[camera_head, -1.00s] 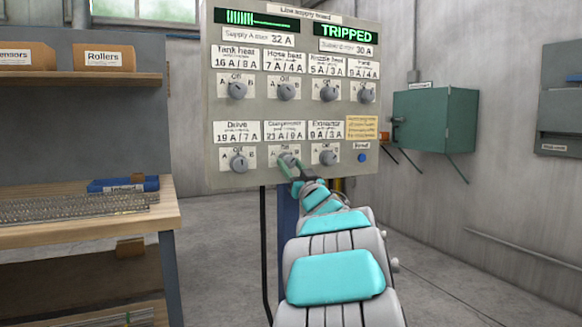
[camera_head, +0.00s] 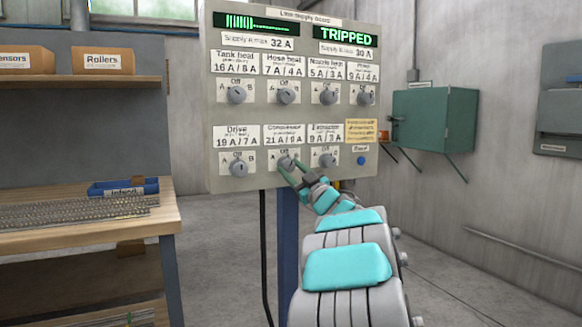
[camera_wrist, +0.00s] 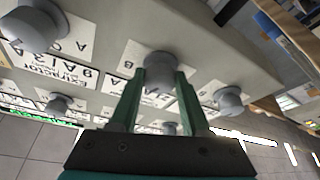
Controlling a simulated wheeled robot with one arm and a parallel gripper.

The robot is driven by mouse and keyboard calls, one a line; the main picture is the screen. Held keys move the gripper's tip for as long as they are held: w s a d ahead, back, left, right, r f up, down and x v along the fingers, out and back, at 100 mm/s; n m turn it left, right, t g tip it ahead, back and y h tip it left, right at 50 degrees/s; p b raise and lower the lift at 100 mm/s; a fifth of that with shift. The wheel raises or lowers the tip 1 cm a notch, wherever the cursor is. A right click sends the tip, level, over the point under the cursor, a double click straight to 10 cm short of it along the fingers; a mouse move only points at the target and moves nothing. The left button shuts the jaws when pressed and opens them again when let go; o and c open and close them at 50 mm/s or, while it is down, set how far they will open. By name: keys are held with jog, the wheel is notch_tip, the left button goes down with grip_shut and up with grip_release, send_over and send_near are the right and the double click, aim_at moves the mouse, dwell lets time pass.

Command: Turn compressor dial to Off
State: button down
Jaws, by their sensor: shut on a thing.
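The compressor dial (camera_head: 286,163) is a round grey knob in the lower row of the supply board (camera_head: 330,116), between the drive dial (camera_head: 238,168) and the extractor dial (camera_head: 327,160). My gripper (camera_head: 292,176) reaches it from the lower right. In the wrist view the two green fingers of my gripper (camera_wrist: 158,95) are shut on the compressor dial (camera_wrist: 159,70), one on each side. The fingers hide parts of the dial and its A and B marks. Which mark the dial points to is hard to tell.
The drive and extractor dials sit close on either side of my gripper. A small blue reset button (camera_head: 361,160) is at the board's lower right. The display (camera_head: 345,35) reads TRIPPED. A wooden bench (camera_head: 100,240) stands at left, a green cabinet (camera_head: 433,120) at right.

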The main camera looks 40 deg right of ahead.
jog(key=shift+d+r+n+g+y+p, duration=0.1)
jog(key=shift+n+g+y+p, duration=0.15)
jog(key=shift+n+y, duration=0.75)
jog(key=shift+n+g+y+p, duration=0.2)
jog(key=shift+n+g+p, duration=0.05)
jog(key=shift+n, duration=1.45)
jog(key=shift+c, duration=1.8)
grip_release()
jog(key=shift+s, duration=0.15)
jog(key=v, duration=0.7)
jog(key=shift+s+b, duration=0.3)
